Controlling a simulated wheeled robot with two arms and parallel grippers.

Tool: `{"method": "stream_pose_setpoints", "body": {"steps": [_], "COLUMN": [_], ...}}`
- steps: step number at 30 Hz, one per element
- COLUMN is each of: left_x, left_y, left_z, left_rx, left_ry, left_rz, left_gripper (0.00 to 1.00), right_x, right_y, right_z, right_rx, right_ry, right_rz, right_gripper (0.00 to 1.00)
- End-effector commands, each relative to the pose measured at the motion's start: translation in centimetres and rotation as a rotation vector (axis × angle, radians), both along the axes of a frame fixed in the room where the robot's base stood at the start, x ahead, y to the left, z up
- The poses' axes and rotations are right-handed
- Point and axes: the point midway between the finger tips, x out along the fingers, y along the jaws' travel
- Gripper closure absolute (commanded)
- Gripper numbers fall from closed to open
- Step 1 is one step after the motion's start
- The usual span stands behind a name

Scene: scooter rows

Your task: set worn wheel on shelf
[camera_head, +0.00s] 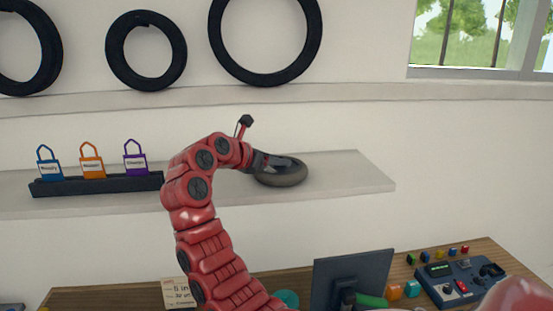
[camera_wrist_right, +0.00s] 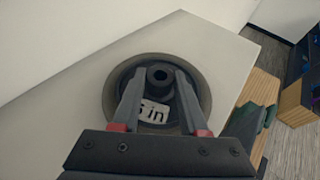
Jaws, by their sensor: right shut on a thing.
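The worn wheel (camera_head: 283,174) is a small dark wheel with a grey-brown tyre, lying flat at the white shelf (camera_head: 360,170). In the right wrist view the wheel (camera_wrist_right: 204,91) shows a dark hub and a label ending in "in". My right gripper (camera_head: 262,162) reaches it from the left in the head view. In the wrist view its two fingers (camera_wrist_right: 158,88) are shut on the wheel's hub from both sides. The shelf (camera_wrist_right: 60,110) spreads around the wheel there. I cannot tell whether the wheel touches the shelf. My left gripper is not in view.
Blue, orange and purple tagged padlocks (camera_head: 91,163) stand in a black rack (camera_head: 95,184) left on the shelf. Black tyres (camera_head: 147,77) rest on the upper ledge (camera_head: 200,99). Below, a wooden bench holds a monitor (camera_head: 350,278) and a control box (camera_head: 462,282). The shelf's right end is clear.

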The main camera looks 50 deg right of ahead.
Motion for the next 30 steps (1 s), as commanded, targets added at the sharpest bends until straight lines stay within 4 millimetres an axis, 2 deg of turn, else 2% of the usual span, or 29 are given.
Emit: {"method": "stream_pose_setpoints", "body": {"steps": [1,5,16,20,30], "left_x": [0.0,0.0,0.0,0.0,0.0], "left_y": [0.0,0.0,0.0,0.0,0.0], "left_z": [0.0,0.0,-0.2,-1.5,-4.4], "left_rx": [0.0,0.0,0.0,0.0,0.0], "left_ry": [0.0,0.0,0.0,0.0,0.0], "left_rz": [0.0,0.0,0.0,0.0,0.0], "left_gripper": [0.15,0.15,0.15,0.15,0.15], "right_x": [0.0,0.0,0.0,0.4,1.2], "right_y": [0.0,0.0,0.1,1.9,8.8], "right_z": [0.0,0.0,0.3,0.7,3.7], "right_rx": [-0.001,-0.001,-0.002,-0.004,-0.001], "right_ry": [0.0,0.0,0.0,-0.001,-0.003], "right_rz": [0.0,0.0,0.001,0.004,0.002], "right_gripper": [0.52,0.28,0.27,0.27,0.27]}}
